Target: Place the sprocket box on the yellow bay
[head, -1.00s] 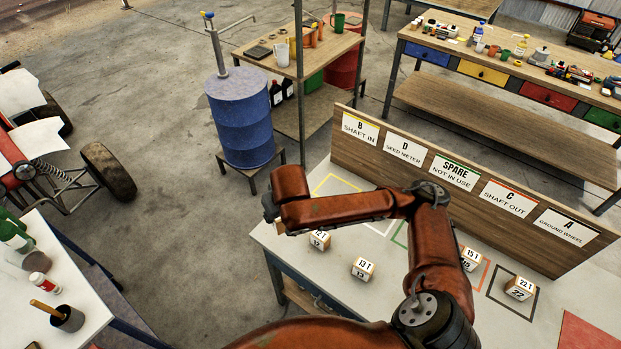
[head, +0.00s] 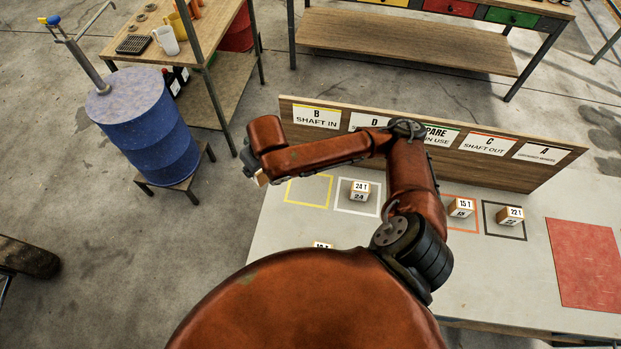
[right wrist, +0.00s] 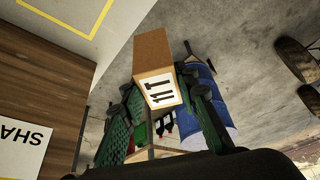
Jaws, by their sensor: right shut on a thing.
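My right gripper (right wrist: 162,115) is shut on a sprocket box (right wrist: 158,62), a brown block with a white "11T" label. In the head view my right gripper (head: 252,170) is at the bench's left end, and only a small part of the held box (head: 262,179) shows below it. The yellow bay (head: 309,191) is an empty yellow outline on the pale bench top, just right of the gripper. Part of the yellow outline also shows in the right wrist view (right wrist: 75,35), left of the box. The box is held apart from the bay. My left gripper is not in view.
A wooden label board (head: 335,133) stands behind the bays. The 24T box (head: 360,191) sits in the white bay, the 15T box (head: 461,208) at the orange bay and the 22T box (head: 510,216) in the black bay. Another box (head: 322,245) is partly hidden by my arm.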

